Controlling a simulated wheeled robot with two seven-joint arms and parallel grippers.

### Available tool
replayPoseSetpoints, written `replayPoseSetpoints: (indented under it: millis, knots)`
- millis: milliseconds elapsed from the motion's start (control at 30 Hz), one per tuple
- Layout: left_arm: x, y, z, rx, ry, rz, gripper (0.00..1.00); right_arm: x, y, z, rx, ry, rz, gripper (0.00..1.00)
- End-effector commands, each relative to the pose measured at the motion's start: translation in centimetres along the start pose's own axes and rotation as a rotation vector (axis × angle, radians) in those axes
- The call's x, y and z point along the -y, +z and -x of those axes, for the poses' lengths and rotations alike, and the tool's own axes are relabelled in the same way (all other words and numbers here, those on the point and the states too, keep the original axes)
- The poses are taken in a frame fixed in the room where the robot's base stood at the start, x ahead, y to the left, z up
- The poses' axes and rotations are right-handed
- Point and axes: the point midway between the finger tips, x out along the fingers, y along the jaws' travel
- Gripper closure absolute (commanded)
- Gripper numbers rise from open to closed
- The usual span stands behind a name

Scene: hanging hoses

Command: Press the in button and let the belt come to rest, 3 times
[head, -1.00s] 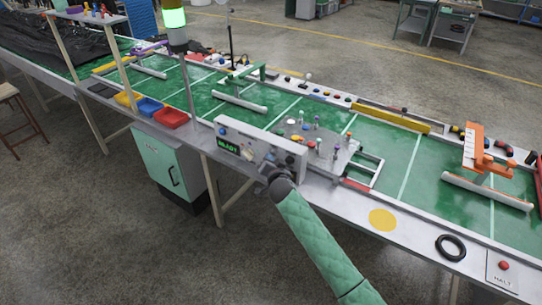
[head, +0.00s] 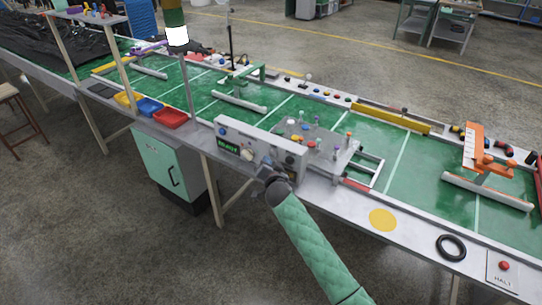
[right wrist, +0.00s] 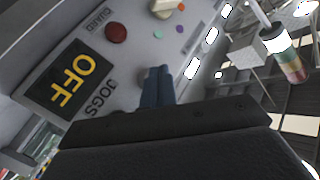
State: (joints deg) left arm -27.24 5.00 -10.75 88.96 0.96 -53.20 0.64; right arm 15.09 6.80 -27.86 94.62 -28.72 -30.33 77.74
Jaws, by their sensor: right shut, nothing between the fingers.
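The grey control box (head: 262,146) stands at the near edge of the green belt (head: 400,175). Its front has a small display (head: 228,146), a pale knob and several buttons. My right gripper (head: 265,168) is shut and empty, close against the front of the box. In the right wrist view its blue fingertips (right wrist: 157,84) are together beside the panel face, near the "JOGS" label. A display there reads "OFF" (right wrist: 73,80), and a red button (right wrist: 115,33) sits by the "GUARD" label. I cannot make out which button is the in button. My left gripper is out of view.
A signal lamp (head: 177,38) is lit white on its post. Red and blue bins (head: 170,118) stand left of the box. A yellow disc (head: 383,220), a black ring (head: 451,247) and a red HALT button (head: 503,266) lie along the near rail at right.

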Motion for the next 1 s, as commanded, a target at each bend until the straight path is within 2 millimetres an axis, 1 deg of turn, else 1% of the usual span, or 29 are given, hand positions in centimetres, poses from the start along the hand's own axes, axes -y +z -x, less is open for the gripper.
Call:
replayPoseSetpoints:
  millis: [167,700,1000]
  knots:
    - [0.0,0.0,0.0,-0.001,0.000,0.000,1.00,0.4,0.4,0.5,0.001,-0.001,-0.001,1.00]
    - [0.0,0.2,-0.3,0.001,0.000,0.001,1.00,2.5,2.5,3.4,0.000,0.000,-0.001,1.00]
    - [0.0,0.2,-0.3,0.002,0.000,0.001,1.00,2.5,2.5,3.5,0.000,0.000,0.000,1.00]
